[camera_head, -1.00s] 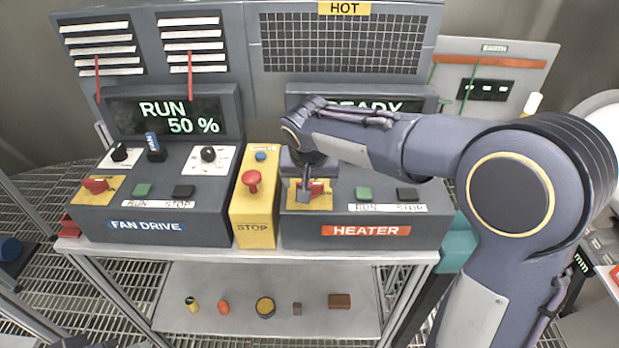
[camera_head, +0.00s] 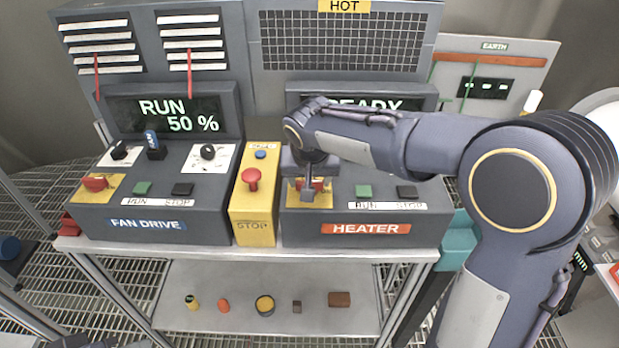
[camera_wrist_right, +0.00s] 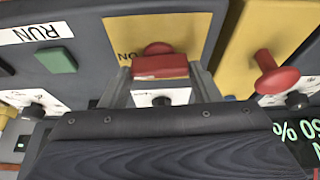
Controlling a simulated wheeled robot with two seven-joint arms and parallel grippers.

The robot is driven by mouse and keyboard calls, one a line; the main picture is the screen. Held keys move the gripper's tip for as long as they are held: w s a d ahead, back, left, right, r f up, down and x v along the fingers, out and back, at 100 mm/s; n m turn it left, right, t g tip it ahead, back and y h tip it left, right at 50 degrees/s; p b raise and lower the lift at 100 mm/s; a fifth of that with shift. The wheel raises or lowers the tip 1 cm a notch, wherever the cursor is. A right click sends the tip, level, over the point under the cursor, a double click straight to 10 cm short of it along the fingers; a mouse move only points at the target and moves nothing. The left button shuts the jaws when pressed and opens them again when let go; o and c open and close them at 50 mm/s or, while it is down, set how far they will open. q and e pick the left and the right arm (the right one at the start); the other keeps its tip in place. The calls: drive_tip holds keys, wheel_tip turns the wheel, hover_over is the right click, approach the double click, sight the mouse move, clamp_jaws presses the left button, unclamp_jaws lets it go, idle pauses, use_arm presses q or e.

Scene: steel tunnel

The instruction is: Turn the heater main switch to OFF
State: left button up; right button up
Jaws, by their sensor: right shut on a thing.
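The heater main switch has a red handle (camera_head: 318,184) on a yellow plate (camera_head: 322,203), at the left of the HEATER panel. My right gripper (camera_head: 308,190) reaches down over it and hides part of it. In the right wrist view the red handle (camera_wrist_right: 160,67) lies crosswise between the fingers of my right gripper (camera_wrist_right: 160,80), which is shut on it. An upside-down ON label shows beside the handle on the yellow plate (camera_wrist_right: 180,28); an OFF label is not visible. The heater display (camera_head: 370,103) reads READY, partly covered by my arm. My left gripper is out of view.
Left of the switch stands the yellow STOP box (camera_head: 254,215) with a red mushroom button (camera_head: 251,178). Green (camera_head: 363,191) and black (camera_head: 406,191) buttons lie to its right. The FAN DRIVE panel (camera_head: 150,224) has a similar red switch (camera_head: 95,183).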

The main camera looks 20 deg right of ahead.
drive_tip(key=n+y, duration=0.2)
drive_tip(key=n, duration=0.2)
drive_tip(key=shift+d+b, duration=0.2)
drive_tip(key=shift+b, duration=0.1)
drive_tip(key=n, duration=0.2)
drive_tip(key=n+y, duration=0.1)
drive_tip(key=n, duration=0.2)
drive_tip(key=shift+w+d+y, duration=0.1)
drive_tip(key=shift+y, duration=0.2)
drive_tip(key=n+g+y, duration=0.1)
drive_tip(key=n, duration=0.3)
drive_tip(key=shift+w+g, duration=0.1)
drive_tip(key=shift+g, duration=0.3)
drive_tip(key=shift+d+n+g+y+p, duration=0.1)
drive_tip(key=shift+n+g+y+p, duration=0.45)
drive_tip(key=shift+n, duration=1.55)
drive_tip(key=o, duration=1)
